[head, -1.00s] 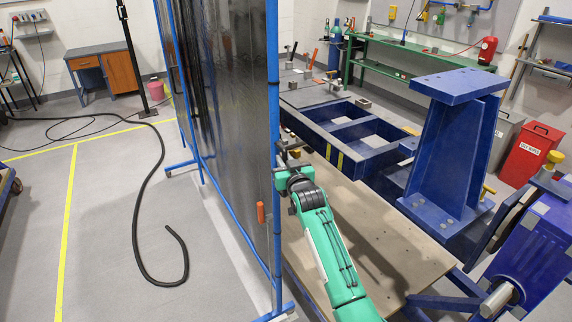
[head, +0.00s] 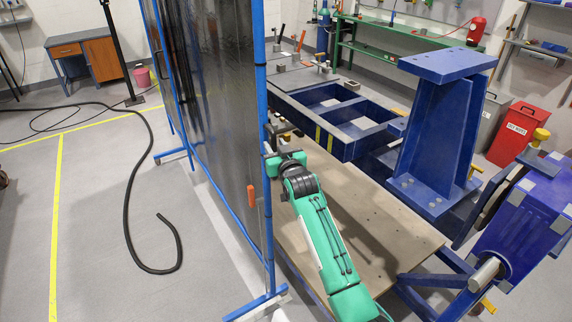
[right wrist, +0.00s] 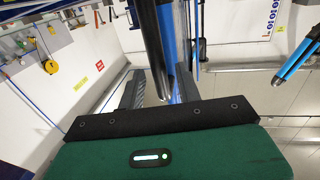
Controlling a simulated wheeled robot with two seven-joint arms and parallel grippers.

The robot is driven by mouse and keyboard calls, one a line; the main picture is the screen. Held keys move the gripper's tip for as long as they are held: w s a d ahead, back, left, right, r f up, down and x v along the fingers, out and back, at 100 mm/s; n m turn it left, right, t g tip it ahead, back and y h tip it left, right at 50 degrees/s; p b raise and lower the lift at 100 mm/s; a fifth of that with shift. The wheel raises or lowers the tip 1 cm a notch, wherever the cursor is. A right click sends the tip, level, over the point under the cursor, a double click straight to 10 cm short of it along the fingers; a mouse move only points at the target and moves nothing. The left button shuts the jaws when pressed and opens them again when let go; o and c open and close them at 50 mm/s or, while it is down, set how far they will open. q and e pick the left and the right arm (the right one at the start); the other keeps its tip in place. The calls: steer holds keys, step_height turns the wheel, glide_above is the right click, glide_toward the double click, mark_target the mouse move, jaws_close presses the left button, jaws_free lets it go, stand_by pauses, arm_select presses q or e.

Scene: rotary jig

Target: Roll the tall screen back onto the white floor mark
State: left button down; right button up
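The tall screen (head: 218,110) is a dark glossy sheet in a blue tube frame, standing upright left of the bench. Its near foot (head: 256,305) rests on the floor. My right gripper (head: 270,149) is at the near upright post at mid height. A pale strip that looks like the white floor mark (head: 210,207) runs along the floor by the screen's lower left edge. My left gripper is not in view.
A wooden bench top (head: 350,215) and a large blue jig (head: 435,130) stand right of the screen. A black hose (head: 128,215) curls on the open floor at left, near yellow lines (head: 57,220). A desk (head: 92,65) is at the back left.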

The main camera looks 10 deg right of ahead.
steer(key=s+d+b, duration=0.1)
steer(key=s+b, duration=0.2)
steer(key=s, duration=0.9)
steer(key=shift+d, duration=0.4)
steer(key=s+f+g, duration=0.2)
steer(key=s+f, duration=0.1)
steer(key=f, duration=1)
steer(key=s+d+f+g+h, duration=0.1)
steer(key=s+f+g, duration=0.1)
steer(key=f, duration=1)
steer(key=s+f+g, duration=0.3)
steer(key=f, duration=1)
steer(key=s+d+f+g, duration=0.3)
steer(key=s+f, duration=1.3)
steer(key=f, duration=0.3)
steer(key=s+d+f+g, duration=0.2)
steer(key=s+f, duration=0.3)
steer(key=s, duration=0.7)
steer(key=s+d+f+g+h, duration=0.1)
steer(key=s+f, duration=0.5)
steer(key=s, duration=0.7)
steer(key=s+d+f+g, duration=0.3)
steer(key=s+d+f, duration=0.1)
steer(key=s, duration=0.8)
steer(key=shift+s+f+n+g+h, duration=0.2)
steer(key=shift+f+n+g+h, duration=0.15)
steer(key=shift+f, duration=0.4)
